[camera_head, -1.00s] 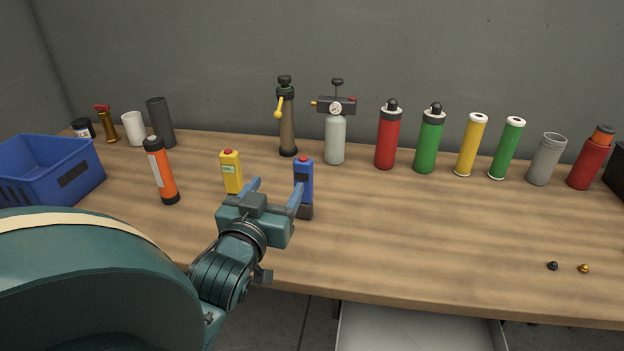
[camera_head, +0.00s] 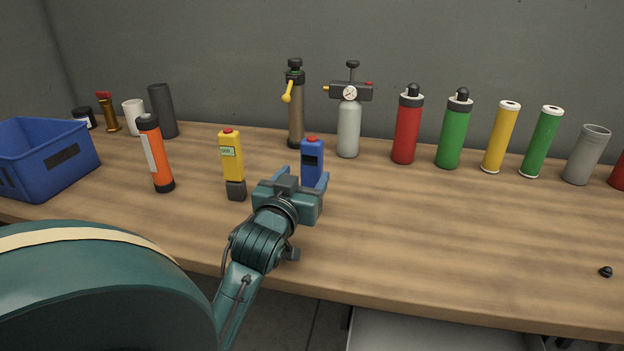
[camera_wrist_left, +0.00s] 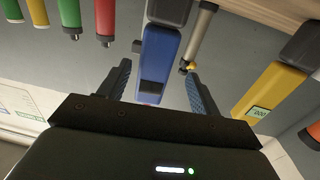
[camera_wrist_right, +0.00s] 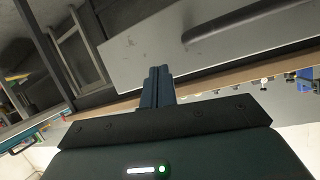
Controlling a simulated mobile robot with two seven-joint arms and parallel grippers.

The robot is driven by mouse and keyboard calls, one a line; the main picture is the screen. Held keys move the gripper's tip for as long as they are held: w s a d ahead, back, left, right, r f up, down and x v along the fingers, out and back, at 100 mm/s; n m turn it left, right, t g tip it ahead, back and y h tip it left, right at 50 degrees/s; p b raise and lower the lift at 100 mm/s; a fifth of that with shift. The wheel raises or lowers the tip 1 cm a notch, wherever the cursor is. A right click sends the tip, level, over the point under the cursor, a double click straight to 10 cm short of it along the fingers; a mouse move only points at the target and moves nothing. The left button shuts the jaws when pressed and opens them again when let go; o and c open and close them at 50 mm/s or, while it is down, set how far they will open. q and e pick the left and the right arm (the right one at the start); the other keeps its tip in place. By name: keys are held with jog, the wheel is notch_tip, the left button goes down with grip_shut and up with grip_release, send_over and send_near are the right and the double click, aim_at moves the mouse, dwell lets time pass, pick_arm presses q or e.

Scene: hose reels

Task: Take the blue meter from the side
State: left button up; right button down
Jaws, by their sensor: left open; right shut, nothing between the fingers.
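The blue meter (camera_head: 312,160) stands upright on the wooden bench, with a red button on top and a dark screen. My left gripper (camera_head: 303,178) is open at bench level in front of it. In the left wrist view the blue meter (camera_wrist_left: 158,62) shows between the two open fingers (camera_wrist_left: 160,88), with a gap on each side. The meter's lower part is hidden by the gripper in the head view. My right gripper (camera_wrist_right: 158,85) shows only in its own wrist view, with its fingers together and empty.
A yellow meter (camera_head: 232,160) stands just left of the blue one, and an orange cylinder (camera_head: 155,155) farther left. A grey gas bottle with a gauge (camera_head: 349,130) and a brown pump (camera_head: 296,110) stand behind.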

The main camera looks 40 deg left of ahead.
pick_arm(q)
jog(key=shift+d+x, duration=0.15)
jog(key=shift+x, duration=1.3)
jog(key=shift+d+x, duration=0.15)
jog(key=shift+x, duration=1.3)
jog(key=shift+w, duration=0.15)
jog(key=shift+c, duration=0.5)
jog(key=c, duration=1)
